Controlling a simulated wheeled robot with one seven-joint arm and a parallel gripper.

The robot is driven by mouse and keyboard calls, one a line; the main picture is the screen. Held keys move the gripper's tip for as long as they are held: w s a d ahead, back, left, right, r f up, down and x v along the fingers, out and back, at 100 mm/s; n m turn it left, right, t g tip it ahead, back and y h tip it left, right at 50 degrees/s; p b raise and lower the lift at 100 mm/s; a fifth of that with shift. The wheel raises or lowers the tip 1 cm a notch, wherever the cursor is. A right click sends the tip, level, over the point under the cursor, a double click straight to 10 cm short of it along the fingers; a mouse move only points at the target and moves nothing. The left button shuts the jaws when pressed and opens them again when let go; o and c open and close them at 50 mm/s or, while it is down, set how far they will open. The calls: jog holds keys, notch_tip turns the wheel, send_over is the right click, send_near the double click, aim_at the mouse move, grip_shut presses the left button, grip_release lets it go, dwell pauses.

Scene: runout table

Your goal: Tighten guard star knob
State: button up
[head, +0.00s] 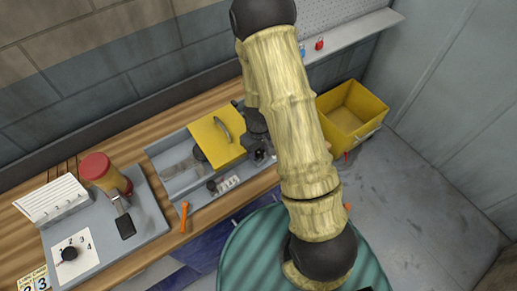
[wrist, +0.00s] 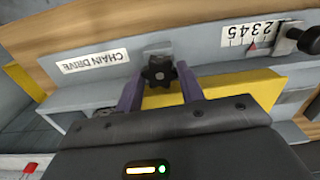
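The black star knob (wrist: 158,73) sits in front of a small grey bracket on the machine's grey face in the wrist view. My gripper (wrist: 160,72) has its two purple fingers on either side of the knob, with a narrow gap seeming to show at each side. Whether a finger touches it is unclear. The yellow guard (head: 212,140) with a grey handle lies over the grey machine bed in the head view. A yellow edge (wrist: 225,90) shows below the knob in the wrist view.
A CHAIN DRIVE label (wrist: 95,62) and a numbered scale (wrist: 262,34) with a black knob (wrist: 298,39) flank the star knob.

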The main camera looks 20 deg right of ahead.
jog(key=shift+c, duration=1.4)
jog(key=m, duration=0.4)
jog(key=shift+m+b, duration=0.3)
jog(key=shift+m, duration=0.1)
jog(key=o, duration=1)
jog(key=shift+c, duration=0.2)
jog(key=shift+n, duration=0.3)
